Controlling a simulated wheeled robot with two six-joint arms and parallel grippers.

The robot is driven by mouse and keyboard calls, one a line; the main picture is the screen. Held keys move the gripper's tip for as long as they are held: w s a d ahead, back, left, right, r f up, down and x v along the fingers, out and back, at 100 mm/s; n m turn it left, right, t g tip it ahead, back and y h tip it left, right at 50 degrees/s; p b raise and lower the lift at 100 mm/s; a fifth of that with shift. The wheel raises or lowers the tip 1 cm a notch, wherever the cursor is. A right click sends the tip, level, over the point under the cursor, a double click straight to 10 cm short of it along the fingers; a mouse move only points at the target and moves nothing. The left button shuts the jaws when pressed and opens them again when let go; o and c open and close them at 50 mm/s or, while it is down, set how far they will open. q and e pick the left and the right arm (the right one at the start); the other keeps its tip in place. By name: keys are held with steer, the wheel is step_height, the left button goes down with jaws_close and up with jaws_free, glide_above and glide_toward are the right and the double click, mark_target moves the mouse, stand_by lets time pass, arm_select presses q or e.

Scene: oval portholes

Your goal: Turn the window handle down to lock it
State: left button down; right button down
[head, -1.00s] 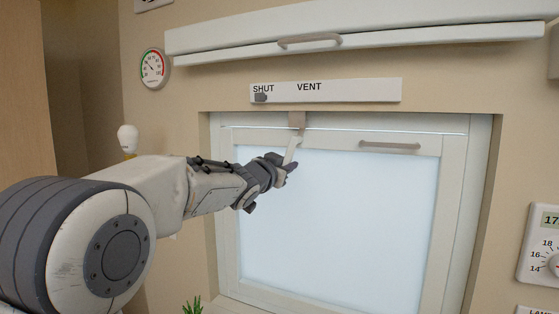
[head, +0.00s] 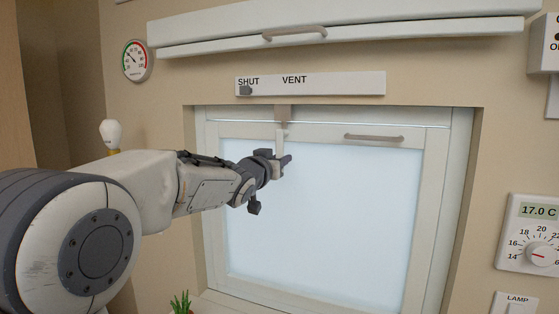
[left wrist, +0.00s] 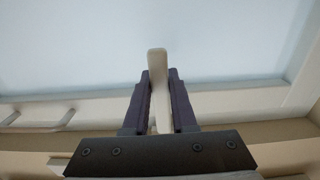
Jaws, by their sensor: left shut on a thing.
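The window handle (head: 280,142) is a pale lever at the top of the white window frame, hanging from a tan mount and pointing nearly straight down. My left gripper (head: 279,165) is shut on the handle's lower part. In the left wrist view the pale handle (left wrist: 157,65) stands between the two dark fingers of the left gripper (left wrist: 160,100), with its end sticking out past them. The window (head: 320,220) has a frosted pane and sits in a recess in the wall. My right gripper is not in view.
A grey bar handle (head: 374,137) is on the window frame to the right. Above is a SHUT/VENT strip (head: 330,84) with its slider at SHUT. A thermostat (head: 535,235) is on the right wall, a round gauge (head: 136,60) at upper left. A plant (head: 181,302) stands below.

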arm_select(q)
steer(key=c, duration=0.7)
jaws_free()
steer(key=b+v, duration=0.2)
steer(key=v, duration=0.8)
steer(key=shift+s+a+b, duration=0.15)
steer(key=shift+s+b, duration=0.05)
steer(key=shift+b, duration=0.2)
